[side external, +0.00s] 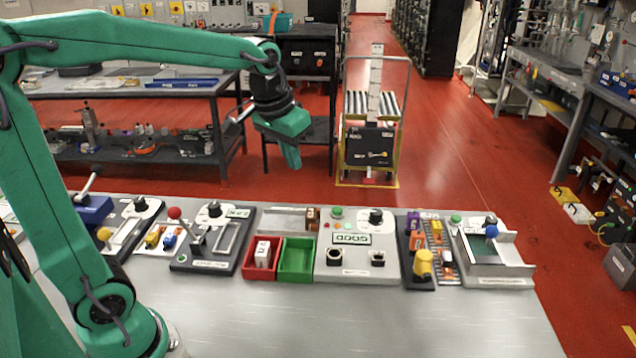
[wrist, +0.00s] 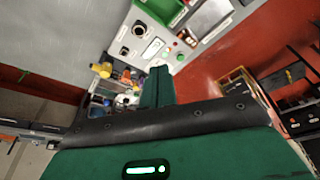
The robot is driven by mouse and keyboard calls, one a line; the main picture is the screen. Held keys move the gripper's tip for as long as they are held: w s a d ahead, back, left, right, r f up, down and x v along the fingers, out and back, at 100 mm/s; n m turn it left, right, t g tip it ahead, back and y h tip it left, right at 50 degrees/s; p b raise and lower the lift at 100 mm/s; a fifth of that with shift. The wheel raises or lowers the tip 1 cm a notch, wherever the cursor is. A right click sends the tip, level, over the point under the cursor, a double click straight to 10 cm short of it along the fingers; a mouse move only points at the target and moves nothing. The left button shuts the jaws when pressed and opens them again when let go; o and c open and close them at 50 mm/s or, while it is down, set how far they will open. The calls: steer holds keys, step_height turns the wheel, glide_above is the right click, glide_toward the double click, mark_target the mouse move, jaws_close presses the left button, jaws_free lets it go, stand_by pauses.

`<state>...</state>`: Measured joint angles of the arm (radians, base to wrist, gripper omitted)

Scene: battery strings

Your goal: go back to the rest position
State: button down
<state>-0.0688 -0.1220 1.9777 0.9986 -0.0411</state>
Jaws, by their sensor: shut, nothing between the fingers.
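My gripper (side external: 291,160) is at the end of the green arm, raised well above and behind the row of devices on the grey bench. It points down and slightly to the right in the side external view. Its fingers are shut with nothing held. In the wrist view my gripper (wrist: 158,75) shows as a green finger shape over the bench devices. It touches nothing that I can see.
A trolley (side external: 368,160) stands on the red floor behind. The bench front is clear.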

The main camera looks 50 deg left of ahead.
steer(key=s+d+f+m+t, duration=0.1)
steer(key=s+d+f+t, duration=0.1)
steer(key=s, duration=1.3)
steer(key=shift+s+d, duration=0.2)
steer(key=shift+d, duration=0.1)
